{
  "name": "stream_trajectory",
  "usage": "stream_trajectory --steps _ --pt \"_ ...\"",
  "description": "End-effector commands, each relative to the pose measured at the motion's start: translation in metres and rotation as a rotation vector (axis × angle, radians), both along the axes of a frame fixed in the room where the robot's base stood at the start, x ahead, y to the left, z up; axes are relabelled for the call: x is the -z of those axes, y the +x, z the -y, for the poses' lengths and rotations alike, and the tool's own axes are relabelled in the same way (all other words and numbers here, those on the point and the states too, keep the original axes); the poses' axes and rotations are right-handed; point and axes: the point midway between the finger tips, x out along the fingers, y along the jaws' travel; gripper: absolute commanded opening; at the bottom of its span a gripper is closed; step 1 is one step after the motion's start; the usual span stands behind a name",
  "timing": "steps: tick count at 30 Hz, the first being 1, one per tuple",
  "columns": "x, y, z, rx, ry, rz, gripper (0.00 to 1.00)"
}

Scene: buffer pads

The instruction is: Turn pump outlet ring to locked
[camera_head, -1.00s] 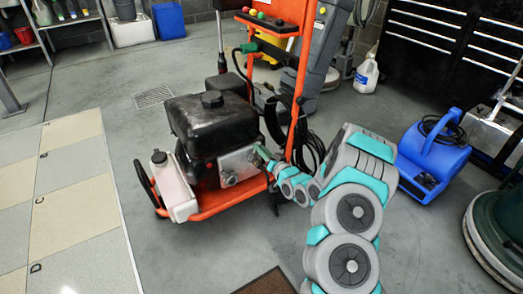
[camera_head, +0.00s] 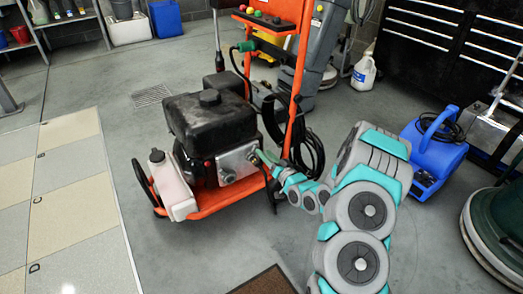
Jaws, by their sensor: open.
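The pump (camera_head: 238,163) is a silver block on the right side of the orange-framed machine (camera_head: 209,205), below the black engine (camera_head: 210,122). Small fittings show on its face, but I cannot pick out the outlet ring or its lock position at this size. My gripper (camera_head: 257,155) is at the pump's right side, at the end of my grey and teal arm. It is small and partly hidden by the wrist and a green part beside it. I cannot tell whether it touches the ring.
A black hose (camera_head: 308,145) hangs in loops behind my wrist. A white tank (camera_head: 172,185) sits on the machine's left. A blue blower (camera_head: 433,150) stands right of my arm. A brown mat (camera_head: 266,281) lies in front; the floor between machine and tiled panel is clear.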

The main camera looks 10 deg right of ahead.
Motion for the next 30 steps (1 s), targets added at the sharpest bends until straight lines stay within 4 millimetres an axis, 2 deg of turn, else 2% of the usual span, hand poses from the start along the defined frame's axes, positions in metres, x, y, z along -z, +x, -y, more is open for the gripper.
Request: stream_trajectory --steps 3,9,30 --pt "0.001 -0.015 0.004 -0.001 0.001 -0.006 0.53" --pt "0.000 -0.028 0.009 -0.001 0.000 -0.001 0.53" --pt "-0.004 -0.029 0.006 -0.011 -0.037 -0.030 0.53"
